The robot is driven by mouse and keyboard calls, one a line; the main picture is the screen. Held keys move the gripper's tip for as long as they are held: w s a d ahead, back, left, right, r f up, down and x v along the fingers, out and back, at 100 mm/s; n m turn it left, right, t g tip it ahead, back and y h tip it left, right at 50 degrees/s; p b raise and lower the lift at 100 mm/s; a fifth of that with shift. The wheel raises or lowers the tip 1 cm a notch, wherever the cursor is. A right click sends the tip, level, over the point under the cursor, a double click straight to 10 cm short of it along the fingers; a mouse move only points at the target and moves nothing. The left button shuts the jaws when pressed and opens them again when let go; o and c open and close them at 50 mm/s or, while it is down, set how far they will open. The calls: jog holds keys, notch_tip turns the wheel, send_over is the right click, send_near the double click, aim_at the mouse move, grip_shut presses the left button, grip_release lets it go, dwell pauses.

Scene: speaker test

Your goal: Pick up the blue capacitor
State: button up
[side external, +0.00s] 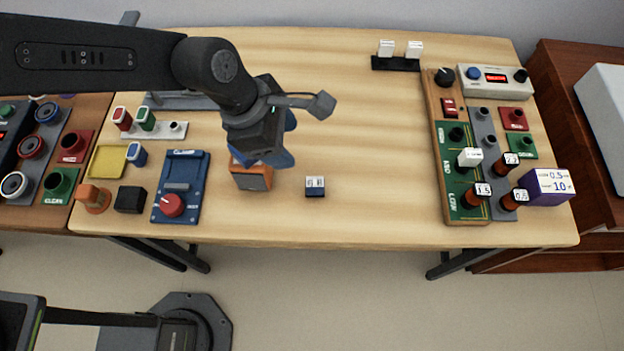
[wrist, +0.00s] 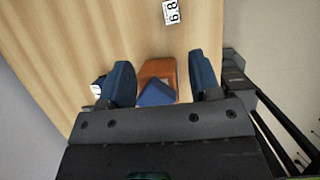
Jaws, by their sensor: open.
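The blue capacitor (side external: 137,153) is a small upright blue block with a white top. It stands beside the yellow tray on the left of the table in the side view. My gripper (side external: 270,157) is to its right, above an orange box (side external: 251,177) with a dark face. In the wrist view the two blue fingers of my gripper (wrist: 160,75) are wide apart, with the orange box (wrist: 157,70) and a blue shape showing between them. A small white-and-dark thing is partly hidden by the left finger; I cannot tell what it is.
Red (side external: 122,118) and green (side external: 146,118) capacitors stand on a white holder behind. A blue panel with a red knob (side external: 171,205), a black block (side external: 130,200) and an orange knob-like part (side external: 94,198) stand nearby. A small labelled block (side external: 315,187) lies right of the orange box. The table's middle is clear.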

aim_at(317, 178)
jog(key=shift+n, duration=0.4)
jog(key=x, duration=0.7)
jog(key=s+x, duration=0.1)
jog(key=x, duration=0.2)
jog(key=shift+d, duration=0.35)
jog(key=shift+s+a+x, duration=0.1)
jog(key=shift+s+x, duration=0.1)
jog(key=shift+x, duration=1.2)
jog(key=shift+s+a+x, duration=0.15)
jog(key=shift+x, duration=1.25)
jog(key=c, duration=1)
